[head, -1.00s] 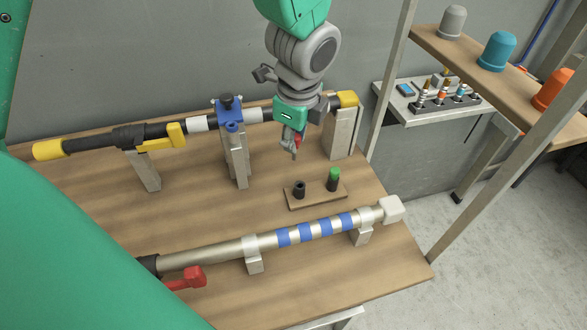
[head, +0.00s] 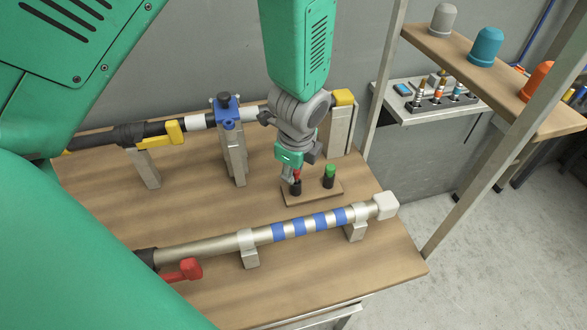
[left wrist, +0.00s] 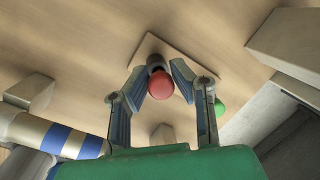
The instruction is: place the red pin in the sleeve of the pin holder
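My left gripper (head: 293,178) points down over the pin holder, a small wooden plate (head: 312,196) on the bench. Its fingers are closed around the red pin (head: 297,175), whose round red head shows between the fingertips in the left wrist view (left wrist: 162,86). The black sleeve (head: 296,188) is directly below the red head; it shows partly behind the head in the left wrist view (left wrist: 154,61). The pin's shaft is hidden, so I cannot tell how deep it sits. A green pin (head: 330,169) stands in the other black sleeve at right. My right gripper is not in view.
A striped pipe (head: 310,225) on metal supports lies in front of the holder. A black hose with a blue clamp (head: 228,109) runs behind, on posts. A shelf (head: 480,75) with coloured caps stands at right.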

